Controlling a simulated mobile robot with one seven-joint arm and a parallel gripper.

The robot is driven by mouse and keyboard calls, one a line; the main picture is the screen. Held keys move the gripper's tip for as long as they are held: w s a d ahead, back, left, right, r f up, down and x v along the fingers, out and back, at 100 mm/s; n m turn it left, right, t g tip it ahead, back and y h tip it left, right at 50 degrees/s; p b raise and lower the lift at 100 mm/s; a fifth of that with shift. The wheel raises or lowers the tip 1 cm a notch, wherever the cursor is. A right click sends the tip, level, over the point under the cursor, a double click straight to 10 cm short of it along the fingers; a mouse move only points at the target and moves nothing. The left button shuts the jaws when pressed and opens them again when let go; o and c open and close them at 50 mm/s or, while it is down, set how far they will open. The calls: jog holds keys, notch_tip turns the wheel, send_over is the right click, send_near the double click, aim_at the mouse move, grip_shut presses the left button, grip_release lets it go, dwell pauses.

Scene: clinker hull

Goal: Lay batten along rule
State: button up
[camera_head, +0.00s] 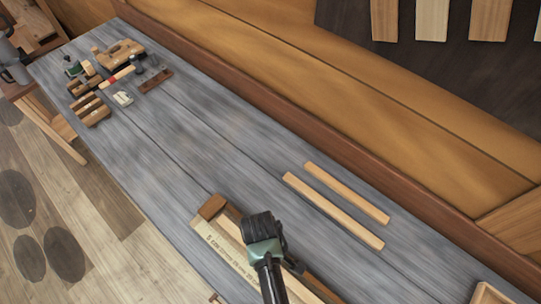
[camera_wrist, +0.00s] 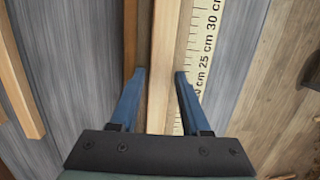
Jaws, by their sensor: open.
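The rule (camera_head: 222,252), a cream strip with printed centimetre marks, lies along the near edge of the bench. It also shows in the wrist view (camera_wrist: 205,35). A pale wooden batten (camera_wrist: 164,50) lies beside the rule, lengthwise along it; whether they touch is hard to tell. My gripper (camera_wrist: 160,76) is over it, open, with one blue finger on each side of the batten. The right finger is over the rule's edge. In the head view my gripper (camera_head: 260,228) hides part of the rule and batten.
A brown block (camera_head: 212,207) sits at the rule's far end. A darker strip (camera_wrist: 131,45) runs left of the batten. Two loose battens (camera_head: 333,210) (camera_head: 347,193) lie to the right. Tools and blocks (camera_head: 118,55) crowd the far left; the bench (camera_head: 200,125) between is clear.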

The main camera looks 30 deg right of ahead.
notch_tip(320, 180, up, 12)
jog(key=w, duration=0.1)
jog(key=shift+w+a+f, duration=0.25)
jog(key=shift+w+a, duration=0.05)
jog(key=w+r+m+t+h, duration=0.1)
jog(key=w+r+t, duration=0.8)
jog(key=w+r, duration=0.85)
jog(key=w+a+r+m+t, duration=0.1)
jog(key=w+r+t, duration=0.2)
jog(key=r, duration=0.5)
jog(key=w+a+r+t, duration=0.1)
jog(key=w+r+t, duration=0.25)
jog(key=r, duration=0.45)
jog(key=s+a+r+m+t, duration=0.1)
jog(key=a+r+t, duration=0.15)
jog(key=r, duration=0.55)
jog(key=s+a+r+t, duration=0.1)
jog(key=s+r+t, duration=0.15)
jog(key=r, duration=0.55)
jog(key=s+a+r+m+t+y, duration=0.1)
jog(key=s+a+r+t, duration=0.1)
jog(key=s+r+t, duration=0.5)
jog(key=s+a+r+t, duration=0.15)
jog(key=s+r, duration=0.35)
jog(key=r, duration=0.6)
notch_tip(320, 180, down, 10)
jog(key=b, duration=0.9)
jog(key=shift+w+d+r+y, duration=0.15)
jog(key=shift+w+y, duration=0.15)
jog(key=shift+w, duration=0.1)
